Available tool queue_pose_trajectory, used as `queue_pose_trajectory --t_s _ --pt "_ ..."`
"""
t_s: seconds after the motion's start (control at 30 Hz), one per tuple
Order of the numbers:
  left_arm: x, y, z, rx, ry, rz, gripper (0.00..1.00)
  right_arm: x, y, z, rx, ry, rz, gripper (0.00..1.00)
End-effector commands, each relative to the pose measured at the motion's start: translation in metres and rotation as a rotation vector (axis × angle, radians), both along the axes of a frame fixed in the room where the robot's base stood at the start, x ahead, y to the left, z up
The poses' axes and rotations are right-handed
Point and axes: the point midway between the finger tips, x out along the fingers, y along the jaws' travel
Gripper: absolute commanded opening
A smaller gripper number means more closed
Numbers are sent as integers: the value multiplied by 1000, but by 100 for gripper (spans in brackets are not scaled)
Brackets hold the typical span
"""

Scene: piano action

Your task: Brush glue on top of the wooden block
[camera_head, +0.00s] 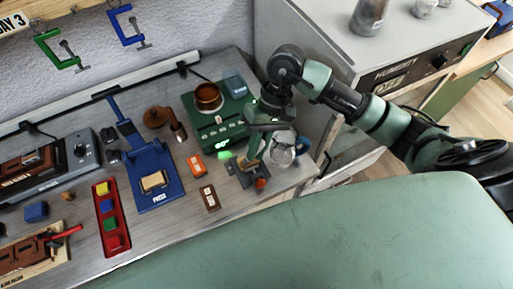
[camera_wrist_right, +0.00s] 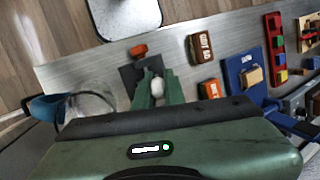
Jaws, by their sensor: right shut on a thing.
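The wooden block (camera_head: 153,181) is a small tan piece on a blue press (camera_head: 155,203). It also shows in the right wrist view (camera_wrist_right: 252,76). My right gripper (camera_head: 253,160) is low over the bench's right end, right of the press. In the wrist view it (camera_wrist_right: 156,92) is shut on a pale, rounded piece (camera_wrist_right: 157,88), perhaps a brush handle end. Most of that piece is hidden by the fingers. Beneath them is a dark flat holder (camera_wrist_right: 130,75) with an orange-red part (camera_wrist_right: 138,50). A copper pot (camera_head: 209,97) sits on a green heater (camera_head: 221,134). My left gripper is out of view.
A clear glass jar (camera_head: 283,152) stands close beside my right gripper. An orange box (camera_head: 196,164) and a brown block (camera_head: 209,197) lie between gripper and press. A red tray (camera_head: 110,233) of coloured blocks lies left of the press. The bench's front edge is close.

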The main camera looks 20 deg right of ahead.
Motion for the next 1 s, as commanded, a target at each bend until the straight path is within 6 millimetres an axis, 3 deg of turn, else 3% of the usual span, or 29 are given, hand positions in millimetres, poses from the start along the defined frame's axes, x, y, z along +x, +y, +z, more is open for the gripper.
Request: queue_pose_trajectory --t_s 0.23,0.63,1.0 --pt "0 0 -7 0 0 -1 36 0 -5 -3 -1 -1 -1 0" --pt "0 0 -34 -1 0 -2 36 1 -41 -4 -3 0 -1 0" --pt "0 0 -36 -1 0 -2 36 1 -48 -1 -2 1 0 0"
